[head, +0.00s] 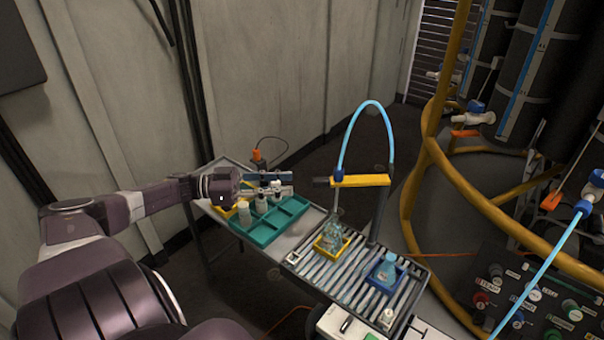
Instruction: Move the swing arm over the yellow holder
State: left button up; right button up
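The swing arm (362,181) is a yellow bar on a dark upright post (379,212). It points left, with a dark tip (321,182) and a light blue hose (372,104) looping up from near that end. The yellow holder (330,254) sits below on the slatted rack, with a clear flask (331,236) in it. In the picture the bar's left end is above this flask; exact alignment in depth cannot be told. My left gripper (291,183) is open, its fingers pointing right toward the dark tip, with a gap between. My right gripper is not in view.
A blue holder (373,281) with a blue flask (387,270) stands right of the yellow one. A green tray (262,238) with white bottles lies below my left gripper. Yellow pipes (433,150) and dark tanks stand at right. A grey wall closes the left.

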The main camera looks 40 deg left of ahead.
pick_arm(q)
jog(key=shift+v, duration=1.7)
